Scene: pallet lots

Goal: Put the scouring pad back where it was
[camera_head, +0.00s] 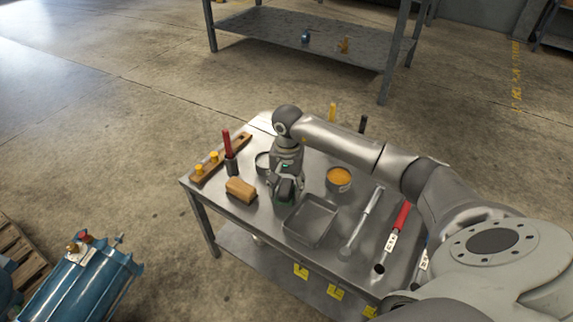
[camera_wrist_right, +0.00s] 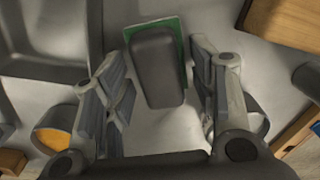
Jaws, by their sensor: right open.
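The scouring pad (camera_wrist_right: 158,62) is a dark grey block with a green layer showing along its edges. It lies on the metal table, and its green-edged dark shape also shows in the head view (camera_head: 286,192). My right gripper (camera_wrist_right: 161,76) is open and points down over the pad, with one finger on each side. A small gap shows between the pad and the fingers. In the head view the right gripper (camera_head: 286,184) partly hides the pad. My left gripper is not in view.
A grey tray (camera_head: 289,233) stands close to the right of the pad, and a tan block (camera_head: 241,184) lies to its left. An orange-filled can (camera_head: 339,176), a holder with a red-handled tool (camera_head: 232,166), a wooden rack (camera_head: 210,170) and long-handled tools (camera_head: 361,220) share the table.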

